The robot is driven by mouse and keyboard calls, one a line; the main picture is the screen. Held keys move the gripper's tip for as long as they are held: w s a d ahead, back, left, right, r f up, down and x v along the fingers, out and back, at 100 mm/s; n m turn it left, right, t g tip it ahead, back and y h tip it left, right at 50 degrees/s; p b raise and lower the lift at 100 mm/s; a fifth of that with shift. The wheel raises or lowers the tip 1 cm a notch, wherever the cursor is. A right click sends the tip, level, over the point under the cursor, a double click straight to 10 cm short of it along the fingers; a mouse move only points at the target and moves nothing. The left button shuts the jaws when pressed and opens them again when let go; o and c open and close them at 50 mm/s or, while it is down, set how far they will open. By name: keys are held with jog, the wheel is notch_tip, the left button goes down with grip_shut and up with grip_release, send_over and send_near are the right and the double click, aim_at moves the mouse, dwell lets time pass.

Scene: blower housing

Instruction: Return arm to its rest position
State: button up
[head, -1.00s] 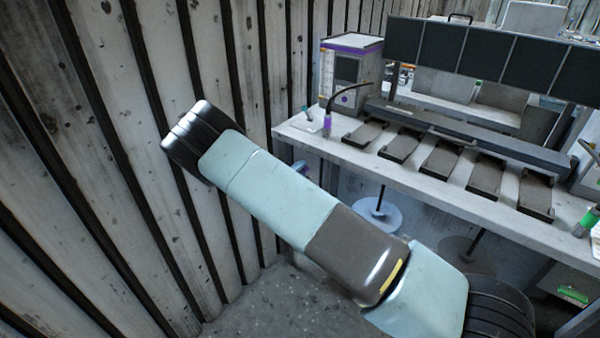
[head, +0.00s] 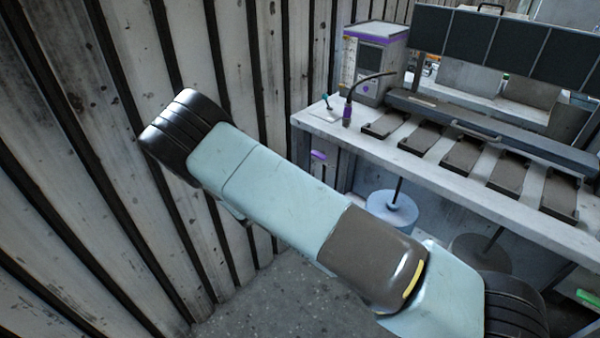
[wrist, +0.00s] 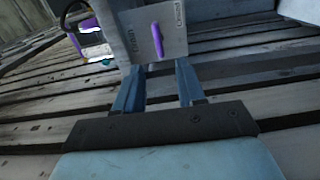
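My gripper (wrist: 159,80) shows in the wrist view, with its two blue fingers apart and nothing visible between them. Beyond the fingertips is a grey panel (wrist: 140,40) with a purple bar on it; I cannot tell its distance. In the head view my arm (head: 270,190) stretches from the lower right to the upper left, in front of the wall. My gripper is not clearly seen there; the arm hides most of that area.
A workbench (head: 400,165) stands at the right with several dark trays and a purple-trimmed box (head: 375,60). A round stool (head: 392,208) is under it. A slatted wall (head: 80,150) stands close behind and left of my arm. Grey floor shows below.

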jog(key=shift+s+a, duration=0.15)
jog(key=shift+s, duration=0.1)
dwell(0.3)
jog(key=s+d+r+m+g+y, duration=0.1)
jog(key=s+d+r+m+g, duration=0.25)
jog(key=d+r, duration=0.5)
jog(key=s+d+r+m+g+y, duration=0.1)
jog(key=s+d+r+m+g, duration=0.1)
jog(key=d+r+g, duration=0.5)
jog(key=s+d+r+m+g+y, duration=0.1)
jog(key=s+d+r+m+g, duration=0.15)
jog(key=d+r, duration=0.75)
jog(key=s+d+r+t+y, duration=0.1)
jog(key=s+d+r+y, duration=0.1)
jog(key=s+r, duration=0.3)
jog(key=s+d+r+m+t+y, duration=0.1)
jog(key=s+r, duration=0.4)
jog(key=s, duration=0.7)
jog(key=s+d+r+m+t+y, duration=0.1)
jog(key=s+d+r+y, duration=0.3)
jog(key=s, duration=0.4)
jog(key=shift+s+r+t+y, duration=0.35)
jog(key=shift+r+t+y, duration=0.15)
jog(key=shift+t, duration=0.2)
jog(key=shift+d, duration=0.1)
